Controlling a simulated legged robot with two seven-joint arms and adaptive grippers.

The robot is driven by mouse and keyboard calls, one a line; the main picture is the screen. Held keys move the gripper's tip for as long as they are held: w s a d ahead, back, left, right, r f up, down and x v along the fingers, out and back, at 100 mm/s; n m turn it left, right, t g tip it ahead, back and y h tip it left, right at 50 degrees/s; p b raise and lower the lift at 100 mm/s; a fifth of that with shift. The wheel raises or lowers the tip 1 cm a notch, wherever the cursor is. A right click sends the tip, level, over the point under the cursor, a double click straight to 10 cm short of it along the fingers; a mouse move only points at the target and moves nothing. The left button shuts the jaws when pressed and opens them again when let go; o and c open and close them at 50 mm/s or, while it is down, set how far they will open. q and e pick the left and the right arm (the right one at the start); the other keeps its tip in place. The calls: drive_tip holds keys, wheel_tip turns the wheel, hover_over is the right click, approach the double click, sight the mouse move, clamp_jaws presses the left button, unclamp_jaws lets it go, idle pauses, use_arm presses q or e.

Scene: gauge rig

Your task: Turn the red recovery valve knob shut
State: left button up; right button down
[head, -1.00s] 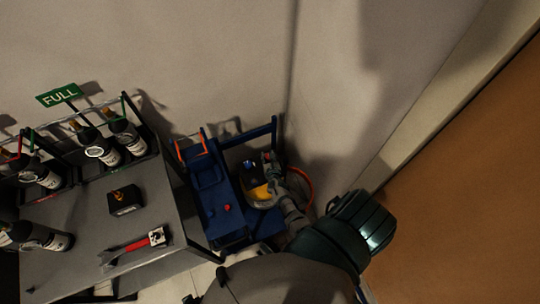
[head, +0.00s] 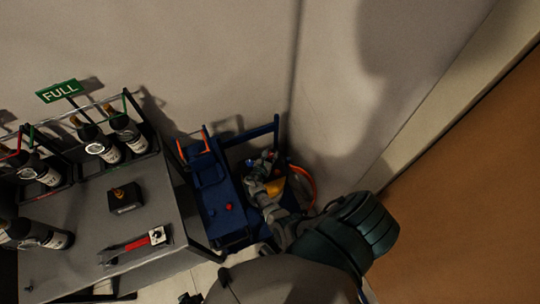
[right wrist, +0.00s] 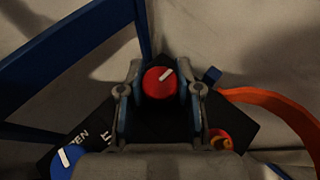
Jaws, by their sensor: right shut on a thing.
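The red knob (right wrist: 160,82) with a white pointer mark shows in the right wrist view, on a black panel (right wrist: 98,115). The white mark slants toward the upper right. My right gripper (right wrist: 160,92) has a finger on each side of the knob and is shut on it. In the head view my right gripper (head: 264,170) is over the blue cart (head: 222,225), and the red knob under it cannot be made out there. My left gripper is not seen.
A blue knob (right wrist: 66,160) sits at the lower left of the panel. An orange hose (right wrist: 275,104) curves away at the right. Walls close in behind and right.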

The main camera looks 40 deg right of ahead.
drive_tip(key=shift+w+r, duration=0.25)
drive_tip(key=shift+w, duration=0.05)
drive_tip(key=c, duration=0.8)
unclamp_jaws()
drive_tip(key=shift+o, duration=0.2)
drive_tip(key=shift+s+a, duration=0.1)
drive_tip(key=shift+s, duration=0.05)
drive_tip(key=shift+s+a, duration=0.1)
drive_tip(key=shift+s+a, duration=0.15)
drive_tip(key=shift+a, duration=0.1)
drive_tip(key=v, duration=1.1)
drive_tip(key=shift+a, duration=0.15)
